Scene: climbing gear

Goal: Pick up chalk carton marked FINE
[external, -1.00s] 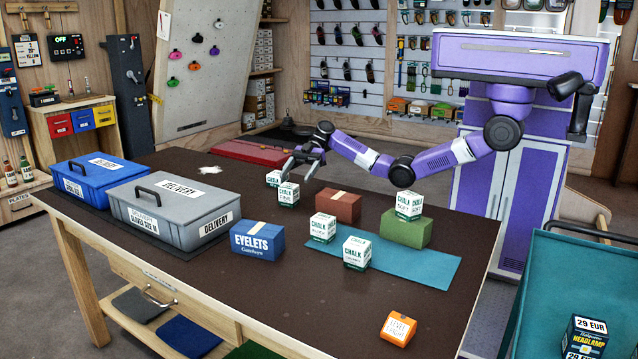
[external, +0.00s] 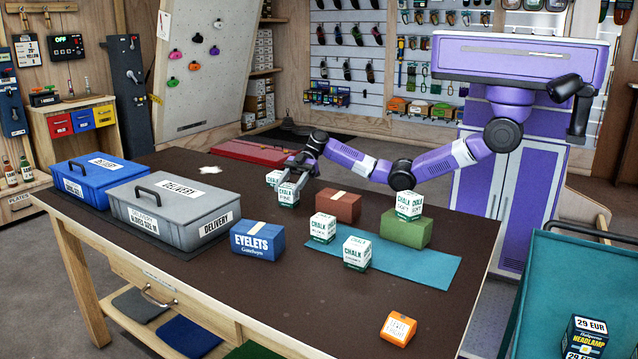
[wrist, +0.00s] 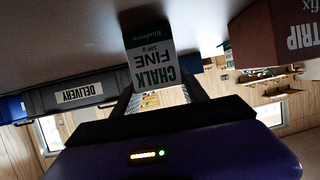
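The chalk carton marked FINE (external: 288,194) is a small white box with green lettering, standing upright on the dark table. In the wrist view the carton (wrist: 150,65) appears upside down, its FINE label facing the camera. My gripper (external: 290,178) is at the carton, with its fingers reaching down around its upper part. In the wrist view my gripper (wrist: 158,88) has its two fingers apart, one on each side of the carton; firm contact is not visible.
A brown box (external: 338,207) stands right of the carton, and a blue EYELETS box (external: 257,241) in front. More chalk cartons stand on a teal mat (external: 430,268) and a green box (external: 404,233). A grey delivery bin (external: 170,212) is left.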

